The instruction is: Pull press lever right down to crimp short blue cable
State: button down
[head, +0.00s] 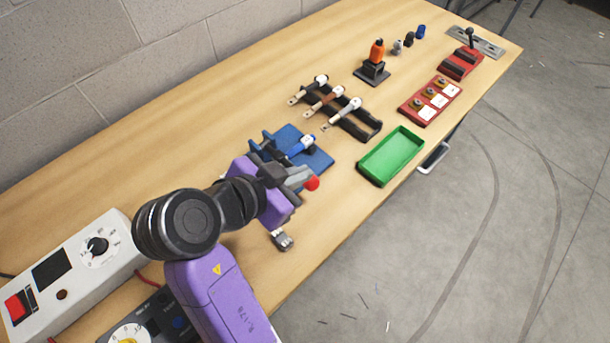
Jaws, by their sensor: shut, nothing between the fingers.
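The press (318,160) has a blue base plate and stands near the middle of the table, partly hidden behind my wrist. A short blue cable (301,146) with a pale end lies in it. The red knob (312,183) of the press lever shows right at the tip of my gripper, low on the near side of the press. My gripper (300,178) is shut with nothing held between its fingers. Whether it touches the knob or lever cannot be told. The lever's shaft and the crimping jaws are mostly hidden by my wrist.
A green tray (362,172) stands right of the press. Behind it is a black rack (363,126) with several cables. A red block with terminals (410,106), an orange-topped stand (371,75) and a red lever unit (456,70) stand farther off. A white power box (75,288) is at left.

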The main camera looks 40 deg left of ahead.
jog(key=shift+w+a+f+p, duration=0.1)
jog(key=shift+w+f, duration=0.15)
jog(key=shift+f, duration=0.55)
jog(key=shift+w+a+f+p, duration=0.15)
jog(key=shift+w+f, duration=0.15)
jog(key=shift+f, duration=0.45)
jog(key=shift+w+d+f+p, duration=0.1)
jog(key=shift+w+f, duration=0.15)
jog(key=shift+f, duration=0.55)
jog(key=shift+f, duration=0.1)
